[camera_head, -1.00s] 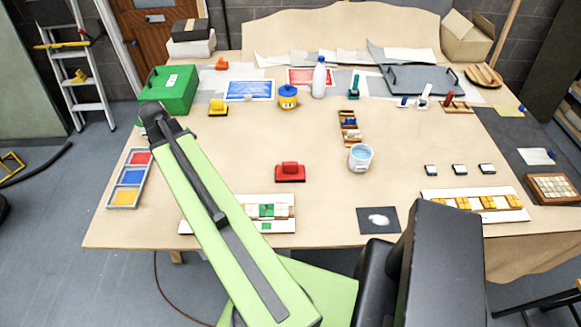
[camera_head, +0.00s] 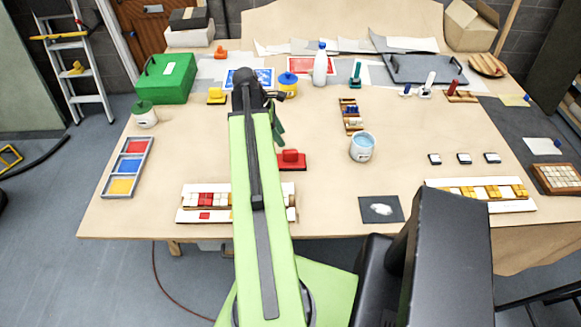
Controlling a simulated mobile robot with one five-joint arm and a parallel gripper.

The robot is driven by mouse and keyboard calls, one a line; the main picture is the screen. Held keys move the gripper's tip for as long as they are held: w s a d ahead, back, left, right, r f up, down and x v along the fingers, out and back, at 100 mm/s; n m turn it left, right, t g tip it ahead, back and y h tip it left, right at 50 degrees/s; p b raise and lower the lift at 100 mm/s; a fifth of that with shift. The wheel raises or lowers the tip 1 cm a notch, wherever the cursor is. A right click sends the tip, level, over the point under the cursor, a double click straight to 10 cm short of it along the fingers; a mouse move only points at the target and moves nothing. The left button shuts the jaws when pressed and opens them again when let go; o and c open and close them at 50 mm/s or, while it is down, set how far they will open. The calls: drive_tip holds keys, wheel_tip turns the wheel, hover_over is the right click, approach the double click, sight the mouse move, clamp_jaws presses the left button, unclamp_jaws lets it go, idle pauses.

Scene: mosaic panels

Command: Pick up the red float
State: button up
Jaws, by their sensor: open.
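The red float (camera_head: 291,162), a red block with a raised grip on a dark base, lies on the table near the middle. My arm passes just left of it, and the float's left end is close to or partly behind the arm. My gripper (camera_head: 276,98) is at the arm's far end, beyond the float and up-left of it in the picture. It is open, but the arm hides most of it and its fingertips are hard to make out. The float is apart from the gripper's visible part.
A mosaic panel with red and white tiles (camera_head: 205,200) lies left of my arm. A blue-filled tub (camera_head: 362,147) and a wooden tile tray (camera_head: 351,116) stand right of the float. A yellow float (camera_head: 216,96) is at the back left. Table between float and tub is clear.

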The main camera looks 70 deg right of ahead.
sight(289, 150)
drive_tip(key=b+x, duration=0.3)
drive_tip(key=x, duration=0.1)
drive_tip(key=shift+f, duration=0.4)
drive_tip(key=shift+s+d+f, duration=0.15)
drive_tip(key=shift+s+f, duration=0.05)
drive_tip(key=shift+s, duration=0.05)
drive_tip(key=b+x, duration=0.5)
drive_tip(key=shift+w+d+f, duration=0.2)
drive_tip(key=shift+r, duration=0.15)
clamp_jaws()
